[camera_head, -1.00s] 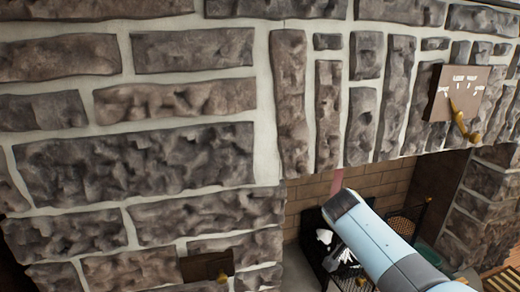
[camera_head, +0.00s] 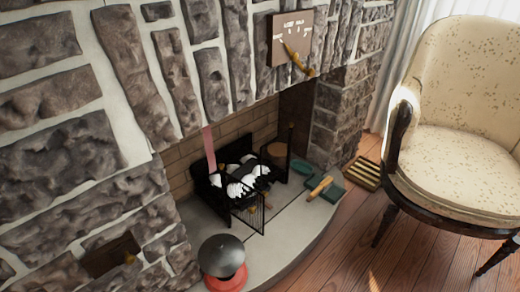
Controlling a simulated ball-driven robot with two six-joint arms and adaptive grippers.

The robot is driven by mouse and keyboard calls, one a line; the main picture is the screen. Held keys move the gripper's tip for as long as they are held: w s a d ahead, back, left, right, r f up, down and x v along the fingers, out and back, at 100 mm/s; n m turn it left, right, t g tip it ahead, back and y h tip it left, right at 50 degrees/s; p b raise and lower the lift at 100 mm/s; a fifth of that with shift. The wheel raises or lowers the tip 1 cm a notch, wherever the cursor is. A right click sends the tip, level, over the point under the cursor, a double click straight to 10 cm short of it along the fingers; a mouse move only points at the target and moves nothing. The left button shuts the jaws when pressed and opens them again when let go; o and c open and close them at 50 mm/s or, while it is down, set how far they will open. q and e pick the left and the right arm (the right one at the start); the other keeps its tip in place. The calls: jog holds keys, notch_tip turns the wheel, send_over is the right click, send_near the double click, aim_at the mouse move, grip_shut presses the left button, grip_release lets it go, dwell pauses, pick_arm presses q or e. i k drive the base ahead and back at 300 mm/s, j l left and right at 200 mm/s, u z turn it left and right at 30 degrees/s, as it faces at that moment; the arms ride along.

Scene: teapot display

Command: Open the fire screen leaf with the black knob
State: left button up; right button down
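A low black fire screen or grate frame (camera_head: 250,214) stands on the hearth in the fireplace opening, around white lumps (camera_head: 243,183). A thin dark upright panel edge (camera_head: 291,140) shows at its right end. I cannot make out a black knob or tell clearly which parts are leaves, or whether they are open or closed. Neither of my grippers is in view.
A grey dome on a red base (camera_head: 225,279) stands at the front left of the hearth (camera_head: 275,239). A green tray with a yellow-handled item (camera_head: 320,188), a slatted wooden piece (camera_head: 363,173) and a cream armchair (camera_head: 465,165) are right. Wood floor shows between.

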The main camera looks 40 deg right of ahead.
aim_at(270, 161)
jog(key=z, duration=1.2)
jog(key=i+l+u, duration=0.15)
jog(key=u, duration=0.15)
jog(key=i+l+u, duration=0.1)
jog(key=l+u, duration=0.45)
jog(key=i+l+u, duration=0.35)
jog(key=u, duration=0.15)
jog(key=i, duration=0.1)
